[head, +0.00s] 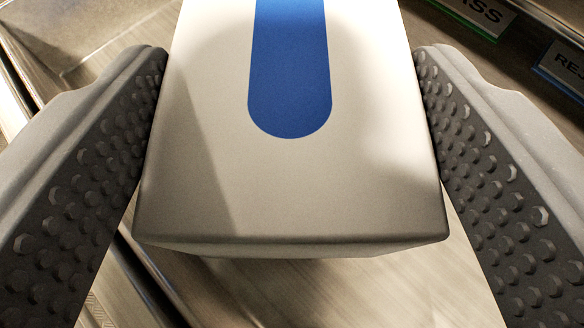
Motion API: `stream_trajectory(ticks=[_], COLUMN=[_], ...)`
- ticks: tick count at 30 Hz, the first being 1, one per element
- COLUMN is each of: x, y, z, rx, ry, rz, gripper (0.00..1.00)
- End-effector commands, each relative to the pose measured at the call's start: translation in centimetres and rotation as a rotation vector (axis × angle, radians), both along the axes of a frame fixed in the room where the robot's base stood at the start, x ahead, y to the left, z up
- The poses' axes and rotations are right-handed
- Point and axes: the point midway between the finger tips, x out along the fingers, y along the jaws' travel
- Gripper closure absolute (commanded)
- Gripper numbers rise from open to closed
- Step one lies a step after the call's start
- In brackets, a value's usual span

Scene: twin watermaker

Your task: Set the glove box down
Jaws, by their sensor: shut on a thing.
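The glove box (290,185) is white with a blue rounded stripe, and it fills the middle of the head view. My gripper (292,110) is shut on it, with one dark studded finger pad against its left side and one against its right side. The box's near lower edge shows above a metal surface (330,290). I cannot tell whether the box touches that surface. The far end of the box is cut off by the top of the frame.
At the upper right is a label with a green edge reading "SS" (482,14). Below it is a label with a blue edge, partly cut off (566,66). A raised metal edge (150,275) runs along the lower left. Bare metal lies at the upper left.

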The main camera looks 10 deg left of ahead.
Motion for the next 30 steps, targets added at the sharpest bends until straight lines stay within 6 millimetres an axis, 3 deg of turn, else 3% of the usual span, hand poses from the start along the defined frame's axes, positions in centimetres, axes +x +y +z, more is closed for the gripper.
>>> stream_trajectory(ticks=[3,29,30], x=[0.0,0.0,0.0], y=[0.0,-0.1,-0.1], z=[-1.8,-3.0,-3.0], rx=[0.0,0.0,0.0], ry=[-0.001,-0.001,-0.001], rz=[0.0,-0.001,-0.001], gripper=[0.64,0.64,0.26])
